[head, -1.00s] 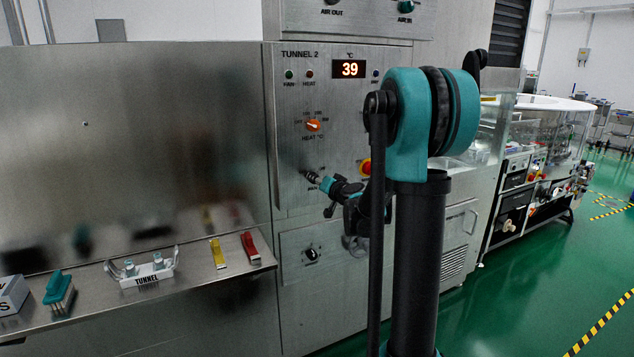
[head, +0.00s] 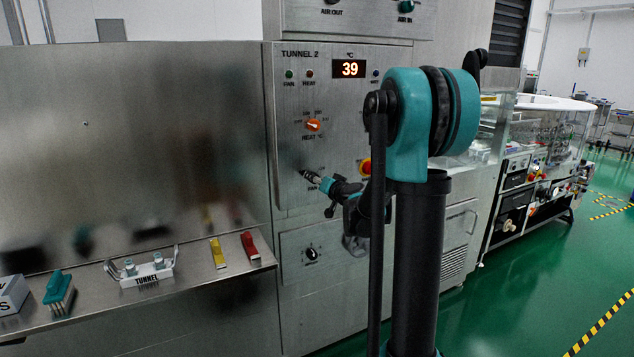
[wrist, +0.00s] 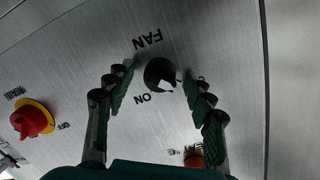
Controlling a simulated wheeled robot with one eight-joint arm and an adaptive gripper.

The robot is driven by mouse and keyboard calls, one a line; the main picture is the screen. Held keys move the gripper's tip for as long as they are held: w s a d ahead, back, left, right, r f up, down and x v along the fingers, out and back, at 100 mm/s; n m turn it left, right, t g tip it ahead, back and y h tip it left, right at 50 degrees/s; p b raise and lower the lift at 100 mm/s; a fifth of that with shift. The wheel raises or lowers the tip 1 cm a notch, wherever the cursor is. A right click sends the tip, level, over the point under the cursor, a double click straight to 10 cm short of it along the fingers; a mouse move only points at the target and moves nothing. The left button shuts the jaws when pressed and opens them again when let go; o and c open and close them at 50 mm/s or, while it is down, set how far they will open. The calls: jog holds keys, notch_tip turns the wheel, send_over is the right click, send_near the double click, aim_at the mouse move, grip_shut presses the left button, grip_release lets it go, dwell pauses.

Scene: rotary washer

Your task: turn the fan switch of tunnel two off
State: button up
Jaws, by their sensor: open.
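The fan switch, a dark round knob (wrist: 158,70) with a pale mark at its lower right edge, sits on the tunnel two panel (head: 342,105). In the wrist view the FAN label is upside down above it and ON is below. A label to its right is partly hidden by a finger. My gripper (wrist: 157,78) is open, its fingers on either side of the knob; I cannot tell whether they touch it.
An orange heat knob (head: 313,125) is above my gripper and a black knob (head: 311,254) below it. A red and yellow knob (wrist: 32,118) is at the wrist view's left. A steel shelf (head: 200,282) with tools juts out at left.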

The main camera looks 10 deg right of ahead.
jog(key=shift+s, duration=0.1)
jog(key=v, duration=1.1)
jog(key=shift+s, duration=0.35)
jog(key=shift+d, duration=0.1)
jog(key=s+a+f+n+g, duration=0.2)
jog(key=s+a+f+g, duration=0.1)
jog(key=s+f, duration=0.35)
jog(key=s+a+f+n+g, duration=0.1)
jog(key=s+a+f+g, duration=0.3)
jog(key=s, duration=0.3)
jog(key=s+d+f+g+h, duration=0.2)
jog(key=s+d+f, duration=0.1)
jog(key=s+f, duration=0.3)
jog(key=s+d+f+g+h, duration=0.2)
jog(key=s+f, duration=0.4)
jog(key=s, duration=0.4)
jog(key=d+h, duration=0.1)
jog(key=d, duration=0.1)
jog(key=shift+s+d+f+g, duration=0.3)
jog(key=shift+s+d, duration=0.05)
jog(key=shift+o, duration=0.2)
